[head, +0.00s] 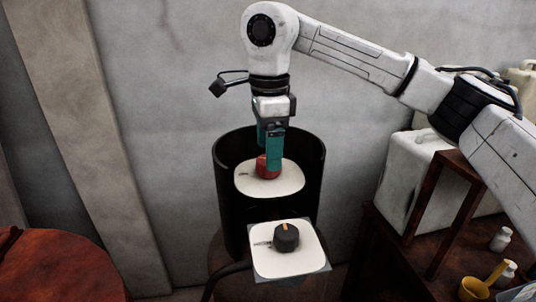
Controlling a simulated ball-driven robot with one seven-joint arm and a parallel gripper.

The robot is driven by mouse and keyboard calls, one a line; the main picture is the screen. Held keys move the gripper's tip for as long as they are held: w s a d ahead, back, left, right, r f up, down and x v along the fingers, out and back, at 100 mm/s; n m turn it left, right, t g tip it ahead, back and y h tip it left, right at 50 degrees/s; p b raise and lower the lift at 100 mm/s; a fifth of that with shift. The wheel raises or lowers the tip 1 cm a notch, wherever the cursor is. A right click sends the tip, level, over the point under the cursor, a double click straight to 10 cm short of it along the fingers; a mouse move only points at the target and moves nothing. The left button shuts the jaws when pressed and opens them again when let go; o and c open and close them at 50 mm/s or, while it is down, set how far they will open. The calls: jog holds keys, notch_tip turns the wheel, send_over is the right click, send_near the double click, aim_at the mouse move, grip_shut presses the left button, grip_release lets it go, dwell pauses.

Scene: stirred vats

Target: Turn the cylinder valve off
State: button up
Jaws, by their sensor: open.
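The valve's red knob (265,168) stands on a pale rounded plate (285,184) inside an open black cylindrical shroud (226,205). My gripper (268,152) points straight down over it from above. Its teal fingers reach down to the knob, and the near finger covers part of it. The jaws are open; whether a finger touches the knob cannot be told. A small dark mark lies on the plate left of the knob; it is too small to read.
A black knob with an orange pointer (286,238) sits on a white plate (305,263) in front of the shroud. The shroud's wall surrounds my gripper's sides and back. A wooden rack (440,212), white jerrycan (405,160), small bottles and a yellow scoop (474,288) are at right.

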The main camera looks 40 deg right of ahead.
jog(key=shift+f, duration=1.4)
jog(key=c, duration=1)
